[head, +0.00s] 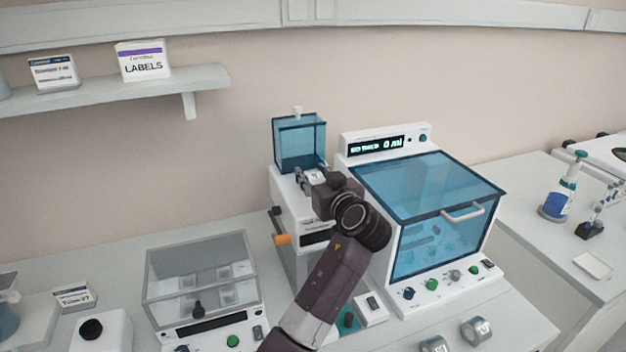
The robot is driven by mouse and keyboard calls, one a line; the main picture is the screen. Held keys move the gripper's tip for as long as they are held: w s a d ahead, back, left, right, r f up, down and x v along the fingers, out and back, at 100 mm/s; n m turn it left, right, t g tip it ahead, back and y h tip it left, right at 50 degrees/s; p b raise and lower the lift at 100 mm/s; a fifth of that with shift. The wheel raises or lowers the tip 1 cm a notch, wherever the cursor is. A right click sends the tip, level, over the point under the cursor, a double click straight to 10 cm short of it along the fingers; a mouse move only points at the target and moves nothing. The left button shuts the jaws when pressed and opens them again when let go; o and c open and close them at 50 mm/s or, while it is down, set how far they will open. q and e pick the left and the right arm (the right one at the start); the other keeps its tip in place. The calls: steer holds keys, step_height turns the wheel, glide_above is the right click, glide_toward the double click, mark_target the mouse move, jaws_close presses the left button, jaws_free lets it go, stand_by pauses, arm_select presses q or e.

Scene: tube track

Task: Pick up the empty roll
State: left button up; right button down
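My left gripper (311,180) is at the top of the narrow white machine (287,208), just below its clear blue box (300,142). My dark wrist and forearm cover much of that machine's front. The fingers are small and partly hidden, so I cannot tell whether they are open or hold anything. I cannot make out an empty roll at the gripper; it may be hidden by my arm. I cannot tell if either is empty. My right gripper is not in view.
A white machine with a shut blue lid (428,186) stands close to the right of my wrist. A clear-covered device (201,267) stands at the left. A shelf (120,90) holds a LABELS box (143,62). A spray bottle (561,190) stands on the right bench.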

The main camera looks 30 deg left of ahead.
arm_select(q)
steer(key=c, duration=0.3)
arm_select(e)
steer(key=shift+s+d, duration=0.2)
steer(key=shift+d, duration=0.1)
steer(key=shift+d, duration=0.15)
arm_select(q)
steer(key=shift+r, duration=0.1)
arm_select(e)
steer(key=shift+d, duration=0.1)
